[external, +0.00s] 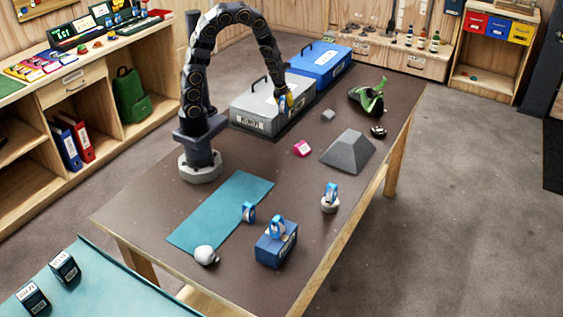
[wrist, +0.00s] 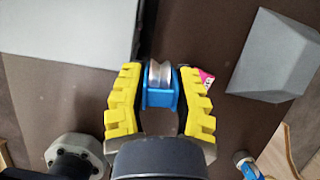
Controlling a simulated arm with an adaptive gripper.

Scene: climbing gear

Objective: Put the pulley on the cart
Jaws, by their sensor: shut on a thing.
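The pulley, a silver grooved wheel in a blue body (wrist: 160,97), sits between the yellow fingers of my gripper (wrist: 161,84) in the wrist view. My gripper is shut on it. In the external view my gripper (external: 286,103) hangs at the right end of the grey toolbox, with a bit of the blue pulley (external: 282,101) showing. Whether it is touching the toolbox cannot be told. A teal-topped surface (external: 110,290) at the lower left, apart from the table, looks like the cart; only part of it is in view.
Grey (external: 262,105) and blue (external: 322,62) toolboxes stand at the table's back. A grey wedge block (external: 348,152), pink item (external: 302,148) and green-black shoe (external: 368,97) lie right. Similar blue pieces stand near a teal mat (external: 222,210) and blue box (external: 277,247). Black boxes (external: 64,265) stand on the teal-topped surface.

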